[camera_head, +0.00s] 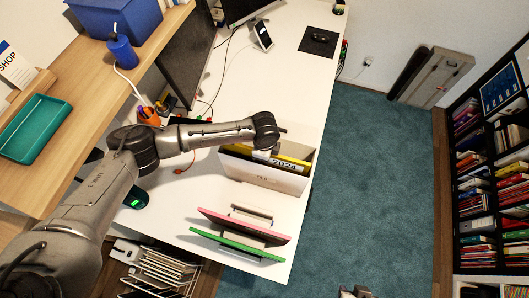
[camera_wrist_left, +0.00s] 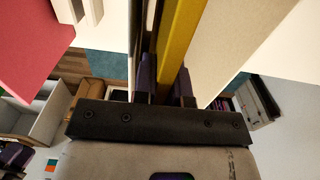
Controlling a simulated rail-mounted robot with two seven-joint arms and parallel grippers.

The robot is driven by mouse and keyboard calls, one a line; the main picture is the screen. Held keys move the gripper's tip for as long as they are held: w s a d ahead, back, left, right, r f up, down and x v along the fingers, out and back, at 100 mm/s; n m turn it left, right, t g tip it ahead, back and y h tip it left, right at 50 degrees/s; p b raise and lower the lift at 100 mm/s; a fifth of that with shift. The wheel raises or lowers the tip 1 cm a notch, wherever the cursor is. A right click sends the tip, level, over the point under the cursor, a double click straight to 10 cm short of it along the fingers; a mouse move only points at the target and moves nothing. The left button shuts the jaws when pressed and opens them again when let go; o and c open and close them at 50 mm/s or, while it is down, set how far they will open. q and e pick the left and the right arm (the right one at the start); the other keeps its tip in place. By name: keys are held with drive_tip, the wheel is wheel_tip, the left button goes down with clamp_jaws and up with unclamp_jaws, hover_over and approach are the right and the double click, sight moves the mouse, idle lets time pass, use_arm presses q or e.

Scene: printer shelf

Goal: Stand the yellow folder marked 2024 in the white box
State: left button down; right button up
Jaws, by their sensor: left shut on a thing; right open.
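The white box (camera_head: 262,176) stands on the white desk. The yellow folder marked 2024 (camera_head: 292,161) is upright inside its walls, its top edge and label showing just above the front wall. Whether its lower edge touches the box floor is hidden. My left gripper (camera_head: 272,146) is over the box, shut on the folder's top edge. In the left wrist view the yellow folder (camera_wrist_left: 183,35) runs between the purple fingers (camera_wrist_left: 165,83), with pale box walls on either side. My right gripper (camera_head: 355,292) shows only partly at the bottom edge, open and away from the desk.
Pink (camera_head: 245,224) and green (camera_head: 238,245) folders stand upright on the desk in front of the box. A wooden shelf (camera_head: 105,115) with a teal tray (camera_head: 35,128) is at the left. The desk (camera_head: 285,75) behind the box is mostly clear.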

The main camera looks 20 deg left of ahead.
use_arm(q)
drive_tip(key=c, duration=1.3)
unclamp_jaws()
drive_tip(key=o, duration=0.7)
drive_tip(key=shift+r, duration=0.1)
drive_tip(key=shift+r+p, duration=0.6)
drive_tip(key=shift+p, duration=0.1)
wheel_tip(320, 180, up, 6)
drive_tip(key=p, duration=0.6)
drive_tip(key=shift+f, duration=0.15)
